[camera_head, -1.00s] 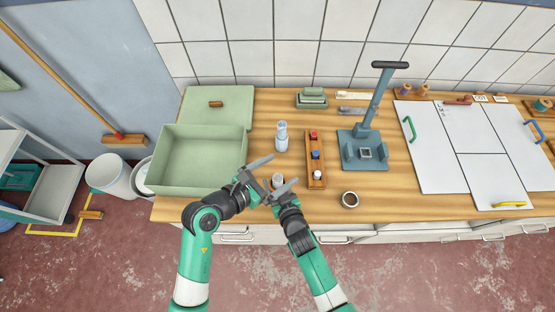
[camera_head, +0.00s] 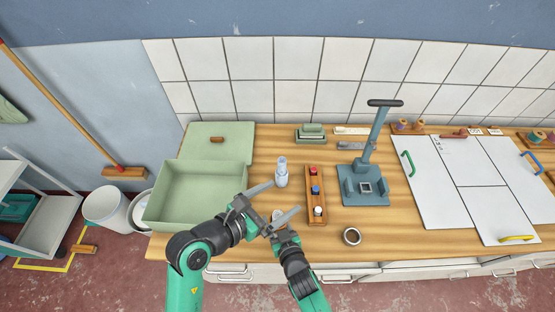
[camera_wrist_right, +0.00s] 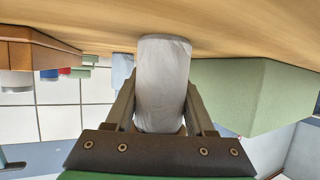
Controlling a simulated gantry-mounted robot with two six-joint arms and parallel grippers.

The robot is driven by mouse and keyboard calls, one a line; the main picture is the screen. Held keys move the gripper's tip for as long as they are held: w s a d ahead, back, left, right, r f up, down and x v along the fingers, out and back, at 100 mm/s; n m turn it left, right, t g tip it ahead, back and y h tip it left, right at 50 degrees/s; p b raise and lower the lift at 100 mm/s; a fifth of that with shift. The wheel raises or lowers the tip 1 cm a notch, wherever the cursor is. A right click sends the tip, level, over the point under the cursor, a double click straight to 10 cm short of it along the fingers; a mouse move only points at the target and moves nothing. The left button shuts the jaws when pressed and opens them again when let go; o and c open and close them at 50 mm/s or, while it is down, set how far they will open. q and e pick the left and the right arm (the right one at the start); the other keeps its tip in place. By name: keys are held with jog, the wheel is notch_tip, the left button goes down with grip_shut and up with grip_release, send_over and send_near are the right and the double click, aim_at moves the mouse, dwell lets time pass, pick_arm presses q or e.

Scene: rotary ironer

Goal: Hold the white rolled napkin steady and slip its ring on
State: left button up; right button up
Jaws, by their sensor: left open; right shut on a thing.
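The white rolled napkin (camera_head: 277,215) stands on end on the counter near its front edge. It fills the middle of the right wrist view (camera_wrist_right: 163,80), its far end against the wood. My right gripper (camera_head: 281,224) is shut on it, one finger on each side. My left gripper (camera_head: 286,196) is open and empty, its spread fingers over the napkin's area, partly covering it from the head camera. A small round brown ring-like thing (camera_head: 352,228) with a dark middle lies on the counter to the right, apart from both grippers.
A green open box (camera_head: 160,222) is at left, a blue-grey press (camera_head: 375,197) at right. Bare counter surrounds the ring-like thing.

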jog(key=o, duration=1)
jog(key=v, duration=1.2)
